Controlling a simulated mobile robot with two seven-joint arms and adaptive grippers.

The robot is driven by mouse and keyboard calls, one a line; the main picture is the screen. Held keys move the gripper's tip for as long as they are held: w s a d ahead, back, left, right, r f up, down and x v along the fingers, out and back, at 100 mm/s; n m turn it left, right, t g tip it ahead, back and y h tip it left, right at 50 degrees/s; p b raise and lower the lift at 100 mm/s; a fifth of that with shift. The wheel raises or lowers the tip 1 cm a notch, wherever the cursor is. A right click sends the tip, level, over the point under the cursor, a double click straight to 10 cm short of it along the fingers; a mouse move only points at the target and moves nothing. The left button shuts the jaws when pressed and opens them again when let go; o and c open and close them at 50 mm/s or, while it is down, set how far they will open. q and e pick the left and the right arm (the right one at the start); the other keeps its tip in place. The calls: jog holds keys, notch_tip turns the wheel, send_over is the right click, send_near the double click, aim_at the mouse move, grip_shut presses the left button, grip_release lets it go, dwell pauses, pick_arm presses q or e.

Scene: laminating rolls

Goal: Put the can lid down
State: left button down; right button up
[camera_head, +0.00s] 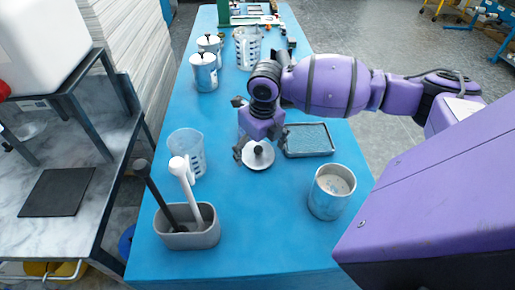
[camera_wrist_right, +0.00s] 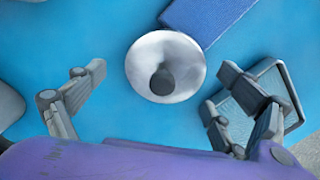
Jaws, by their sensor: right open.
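The can lid (camera_head: 258,156) is a round silver disc with a black knob. It lies flat on the blue table, knob up, left of the shallow tray. In the right wrist view the lid (camera_wrist_right: 150,48) is whole and unobstructed. My right gripper (camera_head: 261,142) is just over it, pointing down. In the wrist view its fingers (camera_wrist_right: 160,82) are spread wide either side of the lid, with no visible contact. An open metal can (camera_head: 331,192) with pale grey contents stands at the front right, without a lid. My left gripper is not in view.
The shallow tray (camera_head: 308,153) is close to my right finger. A clear beaker (camera_head: 187,153) and a grey holder (camera_head: 188,240) with two upright tools stand at left. Lidded cans (camera_head: 204,73) and a jug (camera_head: 247,47) are farther back. The front middle table is clear.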

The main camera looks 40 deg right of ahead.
aim_at(261, 152)
notch_tip(261, 152, up, 13)
jog(key=s, duration=0.1)
jog(key=shift+s+p, duration=0.2)
jog(key=shift+p, duration=0.2)
dwell(0.5)
